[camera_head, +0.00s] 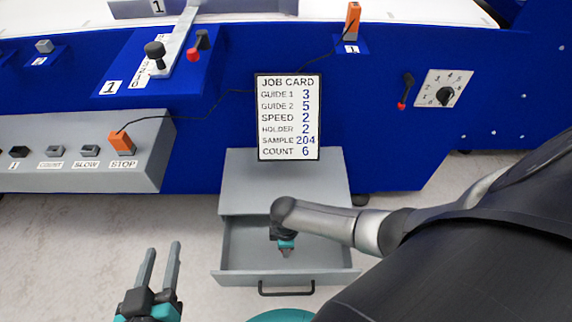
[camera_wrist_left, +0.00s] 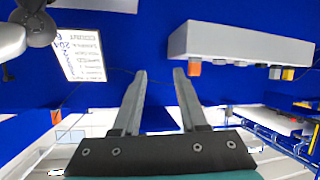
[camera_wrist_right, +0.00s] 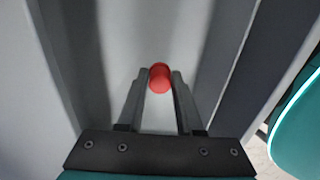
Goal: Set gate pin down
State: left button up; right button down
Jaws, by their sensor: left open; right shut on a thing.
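The gate pin (camera_wrist_right: 160,77) shows in the right wrist view as a red round-ended thing between the fingertips of my right gripper (camera_wrist_right: 160,84). My right gripper is shut on it. In the head view my right gripper (camera_head: 286,250) points down inside the open grey drawer (camera_head: 237,270), and the pin is hidden there. I cannot tell whether the pin touches the drawer floor. My left gripper (camera_head: 160,258) is open and empty in front of the machine, left of the drawer. Its spread fingers (camera_wrist_left: 160,90) also show in the left wrist view.
The drawer's grey cabinet (camera_head: 235,185) stands before the blue machine, with a job card (camera_head: 289,117) above it. A grey button box (camera_head: 75,150) is at left. A red-tipped lever (camera_head: 403,103) and dial (camera_head: 444,95) are at right. The floor at left is clear.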

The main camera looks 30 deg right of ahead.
jog(key=shift+f+b, duration=0.3)
jog(key=shift+f, duration=0.25)
pick_arm(q)
jog(key=shift+s+d+r+t+h, duration=0.1)
jog(key=shift+d+r+t+h, duration=0.1)
jog(key=shift+d+r+t, duration=0.25)
jog(key=shift+s+d+r+t+h, duration=0.1)
jog(key=shift+d+r+t+h, duration=0.15)
jog(key=shift+t, duration=0.4)
pick_arm(e)
jog(key=shift+f, duration=0.2)
pick_arm(q)
jog(key=shift+f, duration=0.1)
pick_arm(e)
jog(key=shift+f, duration=0.15)
jog(key=c, duration=0.6)
grip_release()
pick_arm(q)
jog(key=shift+d, duration=0.1)
pick_arm(e)
jog(key=shift+o, duration=0.2)
